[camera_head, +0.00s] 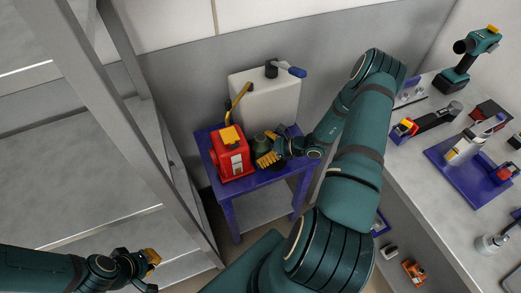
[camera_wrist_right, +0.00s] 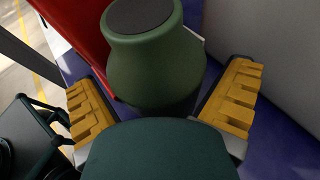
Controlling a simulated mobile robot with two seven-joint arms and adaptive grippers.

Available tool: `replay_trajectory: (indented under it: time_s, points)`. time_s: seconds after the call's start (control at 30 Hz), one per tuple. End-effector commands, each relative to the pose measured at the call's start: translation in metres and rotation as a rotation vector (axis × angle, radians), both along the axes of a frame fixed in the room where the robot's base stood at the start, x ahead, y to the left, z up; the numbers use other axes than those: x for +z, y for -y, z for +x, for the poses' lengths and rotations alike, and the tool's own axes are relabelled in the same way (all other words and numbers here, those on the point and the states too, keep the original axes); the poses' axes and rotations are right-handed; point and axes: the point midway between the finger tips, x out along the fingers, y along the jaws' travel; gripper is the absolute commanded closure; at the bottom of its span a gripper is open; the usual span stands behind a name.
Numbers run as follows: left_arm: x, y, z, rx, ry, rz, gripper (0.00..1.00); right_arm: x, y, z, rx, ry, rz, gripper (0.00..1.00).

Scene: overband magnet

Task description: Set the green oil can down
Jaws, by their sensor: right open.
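The green oil can (camera_head: 261,143) stands on the blue table (camera_head: 236,204), beside the red canister and in front of the white jug. In the right wrist view the can (camera_wrist_right: 156,62) is upright between the yellow finger pads of my right gripper (camera_wrist_right: 162,103). The jaws are open, with a visible gap to the can on both sides. The can's lower part is hidden in that view. In the head view my right gripper (camera_head: 268,158) is at the can's front. My left gripper (camera_head: 150,258) is low at the left, away from the table; its jaw opening is unclear.
The red canister (camera_head: 234,160) with a yellow spout is close left of the can. The white jug (camera_head: 271,103) stands behind. A grey shelf rack (camera_head: 150,130) is at the left. A workbench (camera_head: 425,170) with several tools is at the right.

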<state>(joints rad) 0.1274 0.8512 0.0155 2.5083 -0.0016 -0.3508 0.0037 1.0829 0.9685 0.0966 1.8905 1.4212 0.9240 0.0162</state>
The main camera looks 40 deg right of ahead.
Motion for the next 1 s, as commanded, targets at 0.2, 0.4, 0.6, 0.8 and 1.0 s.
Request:
replay_trajectory:
  time_s: [0.2,0.4,0.6,0.8,1.0]
  points:
    - [0.0,0.0,0.0,0.0,0.0,0.0,1.0,0.001,0.001,0.0,-0.001,0.0,0.0,0.25]
    - [0.0,0.0,0.0,0.0,0.0,0.0,1.0,0.001,0.001,0.0,-0.001,0.0,0.0,0.72]
    - [0.0,0.0,0.0,0.0,0.0,0.0,1.0,0.001,0.001,0.0,0.0,0.001,0.0,0.73]
    - [0.001,0.0,0.0,0.0,0.0,0.0,1.0,0.003,0.001,0.0,-0.001,0.001,-0.001,0.73]
    - [0.006,0.0,-0.001,-0.001,-0.002,0.0,1.0,0.02,0.001,0.0,0.0,0.002,-0.001,0.73]
